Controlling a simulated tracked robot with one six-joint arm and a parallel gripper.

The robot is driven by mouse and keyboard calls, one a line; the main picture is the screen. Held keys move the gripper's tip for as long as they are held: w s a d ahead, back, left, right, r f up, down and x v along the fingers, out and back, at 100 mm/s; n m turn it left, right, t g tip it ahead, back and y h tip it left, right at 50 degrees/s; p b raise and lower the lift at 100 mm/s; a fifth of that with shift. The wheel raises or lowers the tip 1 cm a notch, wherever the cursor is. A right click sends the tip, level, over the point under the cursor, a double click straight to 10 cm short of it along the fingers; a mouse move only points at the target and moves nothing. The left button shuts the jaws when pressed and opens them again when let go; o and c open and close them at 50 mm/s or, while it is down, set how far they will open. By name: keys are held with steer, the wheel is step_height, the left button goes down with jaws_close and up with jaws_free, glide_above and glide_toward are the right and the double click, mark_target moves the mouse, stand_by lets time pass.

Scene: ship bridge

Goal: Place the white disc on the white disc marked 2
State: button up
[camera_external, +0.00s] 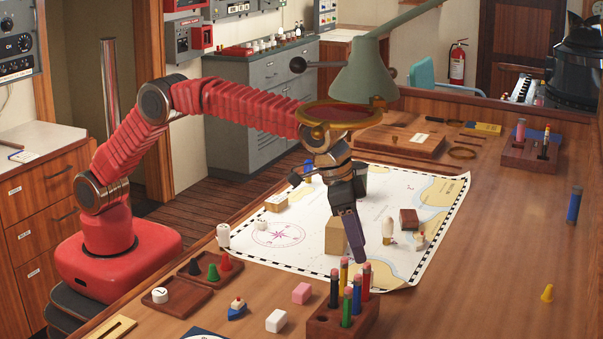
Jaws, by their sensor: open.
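A white disc (160,295) with a dark mark lies in a shallow wooden tray (187,300) at the front left. The mark is too small to read surely. Another white round piece (223,240), short and cylinder-like with a dark mark on its side, stands at the left edge of the chart. I cannot tell whether it is one disc or a stack, nor read a 2 on it.
A pencil block (343,318) with upright pencils stands in front of my gripper. A second tray (232,281) holds small cones. A green lamp (362,75) hangs behind my arm. The right tabletop is mostly clear.

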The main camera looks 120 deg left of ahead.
steer(key=v, duration=0.6)
steer(key=shift+r, duration=0.25)
steer(key=shift+d, duration=0.1)
stand_by(0.3)
steer(key=s+a+r+m+t, duration=0.1)
steer(key=s+r, duration=0.3)
steer(key=s, duration=0.8)
steer(key=s+a+r+m, duration=0.1)
steer(key=s+r, duration=0.3)
steer(key=s, duration=0.7)
steer(key=s+f+m, duration=0.1)
steer(key=s+f, duration=0.4)
steer(key=s, duration=0.6)
steer(key=s+f+m+t+h, duration=0.1)
steer(key=s+f, duration=0.5)
steer(key=s, duration=0.6)
steer(key=shift+d, duration=0.2)
stand_by(2.0)
